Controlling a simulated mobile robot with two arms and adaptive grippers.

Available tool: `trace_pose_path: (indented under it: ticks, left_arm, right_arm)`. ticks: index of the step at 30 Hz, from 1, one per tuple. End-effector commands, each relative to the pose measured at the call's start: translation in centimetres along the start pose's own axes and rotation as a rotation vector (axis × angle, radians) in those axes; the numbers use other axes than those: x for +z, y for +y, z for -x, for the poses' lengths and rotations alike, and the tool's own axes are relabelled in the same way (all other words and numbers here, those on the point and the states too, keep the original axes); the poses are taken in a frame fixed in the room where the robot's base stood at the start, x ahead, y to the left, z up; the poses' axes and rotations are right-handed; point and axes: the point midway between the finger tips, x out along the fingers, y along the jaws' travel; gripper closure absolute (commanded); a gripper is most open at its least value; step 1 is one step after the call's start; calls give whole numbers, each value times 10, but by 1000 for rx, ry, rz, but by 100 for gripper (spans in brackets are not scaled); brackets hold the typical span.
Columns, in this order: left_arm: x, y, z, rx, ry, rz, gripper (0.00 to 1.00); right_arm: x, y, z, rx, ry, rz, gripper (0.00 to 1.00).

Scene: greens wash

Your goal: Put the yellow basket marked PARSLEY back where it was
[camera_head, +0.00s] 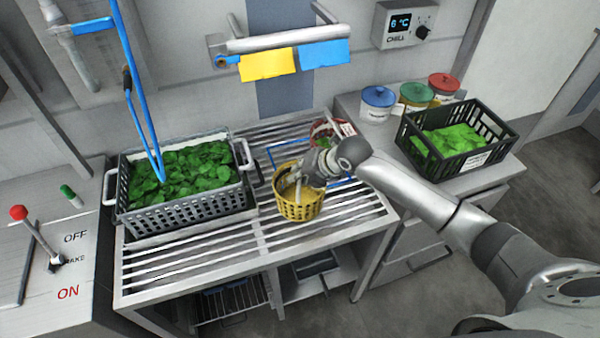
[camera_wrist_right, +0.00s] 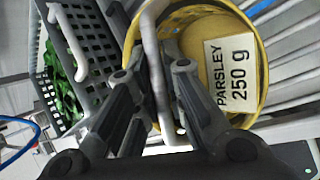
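The yellow basket (camera_head: 299,206) marked PARSLEY is upright at the front right of the slatted rack (camera_head: 220,244). I cannot tell whether its base touches the slats. In the right wrist view the basket (camera_wrist_right: 196,36) shows its white label "PARSLEY 250 g" (camera_wrist_right: 231,72) and a pale handle (camera_wrist_right: 152,50). My right gripper (camera_head: 297,187) is over the basket; in the wrist view its dark fingers (camera_wrist_right: 165,62) close in on the handle from both sides. Blue outline marks (camera_head: 343,182) show on the rack right of and behind the basket. My left gripper is not in view.
A grey crate (camera_head: 185,215) of green leaves fills the rack's left. A red basket (camera_head: 322,128) stands behind my gripper. A black crate of greens (camera_head: 488,118) and lidded jars (camera_head: 378,103) stand on the right counter. Yellow and blue cloths (camera_head: 267,65) hang behind.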

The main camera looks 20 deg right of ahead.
Motion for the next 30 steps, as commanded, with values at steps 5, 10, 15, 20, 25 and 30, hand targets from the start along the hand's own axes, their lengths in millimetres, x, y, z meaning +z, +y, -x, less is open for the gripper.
trace_pose_path:
  ticks: [5,10,15,20,25,30]
  left_arm:
    - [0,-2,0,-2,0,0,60]
    - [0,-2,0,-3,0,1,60]
    - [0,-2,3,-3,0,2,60]
    - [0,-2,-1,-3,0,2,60]
    - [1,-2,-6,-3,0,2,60]
    - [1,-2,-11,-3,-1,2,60]
  right_arm:
    - [0,0,0,-1,0,0,69]
    - [0,0,0,-1,0,0,69]
    - [2,2,4,0,0,0,69]
    - [2,0,17,-1,-1,2,69]
    - [2,0,45,-1,-3,3,69]
    - [2,0,77,-1,-3,3,69]
